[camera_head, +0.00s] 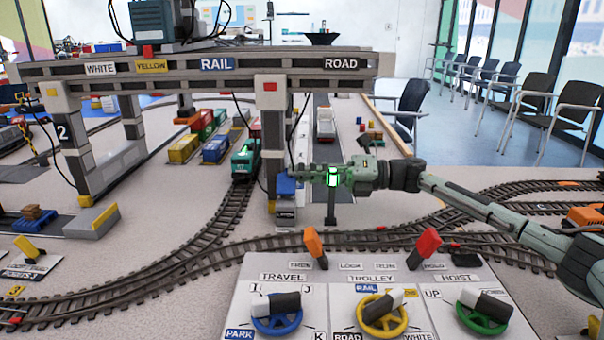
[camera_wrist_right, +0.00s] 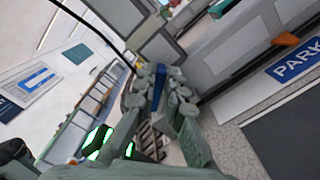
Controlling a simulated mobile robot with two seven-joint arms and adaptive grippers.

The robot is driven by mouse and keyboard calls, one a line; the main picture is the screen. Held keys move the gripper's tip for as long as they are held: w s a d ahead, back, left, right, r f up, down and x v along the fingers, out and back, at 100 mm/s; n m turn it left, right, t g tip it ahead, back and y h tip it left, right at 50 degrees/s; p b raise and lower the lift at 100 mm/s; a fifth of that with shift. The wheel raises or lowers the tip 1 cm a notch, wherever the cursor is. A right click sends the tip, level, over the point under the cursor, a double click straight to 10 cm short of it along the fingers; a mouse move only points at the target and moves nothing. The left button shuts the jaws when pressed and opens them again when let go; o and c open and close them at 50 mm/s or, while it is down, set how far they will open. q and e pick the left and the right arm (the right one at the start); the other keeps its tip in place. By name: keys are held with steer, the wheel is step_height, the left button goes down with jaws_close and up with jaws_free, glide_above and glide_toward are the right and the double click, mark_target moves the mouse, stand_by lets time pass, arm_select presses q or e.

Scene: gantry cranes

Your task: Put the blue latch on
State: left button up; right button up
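The blue latch (camera_head: 286,187) is a small blue block low on the near right leg of the gantry crane, above a small labelled plate (camera_head: 285,214). My right gripper (camera_head: 296,175) reaches it from the right, with its fingertips at the latch. In the right wrist view the two fingers (camera_wrist_right: 160,88) lie close on either side of a blue strip (camera_wrist_right: 158,86), which fills the narrow gap between them. The fingers hide much of the latch, and I cannot tell which position it is in. My left gripper is out of view.
A control panel (camera_head: 375,268) with blue, yellow and green wheels and two upright levers stands in front. The crane beam (camera_head: 300,67) spans above. A green locomotive (camera_head: 245,160) stands on the track left of the leg. A dark post stands just below my right gripper.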

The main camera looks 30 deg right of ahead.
jaws_close()
steer(key=shift+w+f+m, duration=0.1)
steer(key=shift+m, duration=0.2)
steer(key=shift+w+d+f+m+p, duration=0.1)
steer(key=shift+w+f+m+p, duration=0.1)
steer(key=shift+m+p, duration=0.25)
steer(key=shift+w+d+f+m, duration=0.1)
steer(key=shift+f+m, duration=0.15)
steer(key=shift+m, duration=0.6)
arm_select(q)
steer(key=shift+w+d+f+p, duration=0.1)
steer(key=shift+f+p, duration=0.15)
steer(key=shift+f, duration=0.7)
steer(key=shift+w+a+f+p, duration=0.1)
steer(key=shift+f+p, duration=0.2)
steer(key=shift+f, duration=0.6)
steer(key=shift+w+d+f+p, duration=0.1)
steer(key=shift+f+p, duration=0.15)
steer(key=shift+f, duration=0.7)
arm_select(e)
steer(key=shift+w+d+f+m, duration=0.15)
steer(key=shift+f+m, duration=0.35)
steer(key=shift+m, duration=0.45)
steer(key=shift+w+f+m, duration=0.1)
steer(key=shift+f+m, duration=0.4)
steer(key=shift+m, duration=0.45)
